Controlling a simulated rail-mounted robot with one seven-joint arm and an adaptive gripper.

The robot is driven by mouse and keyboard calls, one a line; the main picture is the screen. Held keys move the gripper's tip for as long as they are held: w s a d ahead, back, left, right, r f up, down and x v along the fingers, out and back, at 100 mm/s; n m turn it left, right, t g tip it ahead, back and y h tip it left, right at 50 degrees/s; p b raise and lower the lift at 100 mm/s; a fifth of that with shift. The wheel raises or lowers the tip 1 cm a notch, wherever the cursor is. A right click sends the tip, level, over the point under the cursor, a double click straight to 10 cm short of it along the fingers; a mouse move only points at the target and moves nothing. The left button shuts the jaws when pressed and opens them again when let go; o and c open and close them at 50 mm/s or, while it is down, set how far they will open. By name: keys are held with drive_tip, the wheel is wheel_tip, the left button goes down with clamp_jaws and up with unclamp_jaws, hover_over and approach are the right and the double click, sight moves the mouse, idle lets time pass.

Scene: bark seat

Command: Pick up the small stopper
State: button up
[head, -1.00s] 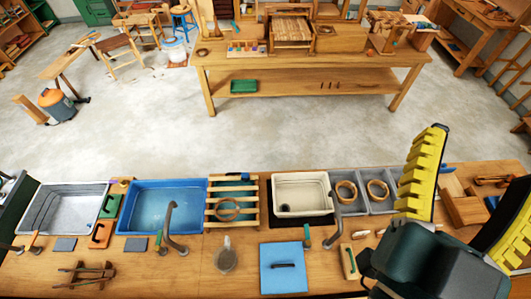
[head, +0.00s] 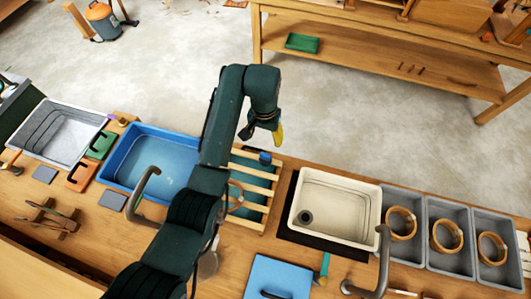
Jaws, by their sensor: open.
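My gripper (head: 276,133) hangs at the end of my dark arm, above the far edge of the slatted rack. One yellow finger shows, and the rest is hidden behind the wrist. It is open, with nothing seen in it. A small blue piece (head: 265,157) sits at the rack's far end, just below the gripper in the picture. A small dark round piece (head: 305,217) lies at the near left of the cream basin's floor. I cannot tell which of these is the small stopper, or whether the dark one is only a drain.
The cream basin (head: 362,190) is right of the slatted rack (head: 262,190). A blue basin (head: 130,157) is left, partly behind my arm. Grey bins (head: 440,208) with wooden rings stand right. Curved taps (head: 383,262) rise in front. A blue board (head: 285,272) lies near the front.

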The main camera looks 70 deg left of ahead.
sight(265, 154)
wheel_tip(265, 154, down, 14)
drive_tip(key=shift+w+r+b, duration=0.1)
drive_tip(key=shift+w+b, duration=0.05)
drive_tip(key=shift+b, duration=0.8)
drive_tip(key=c, duration=1.3)
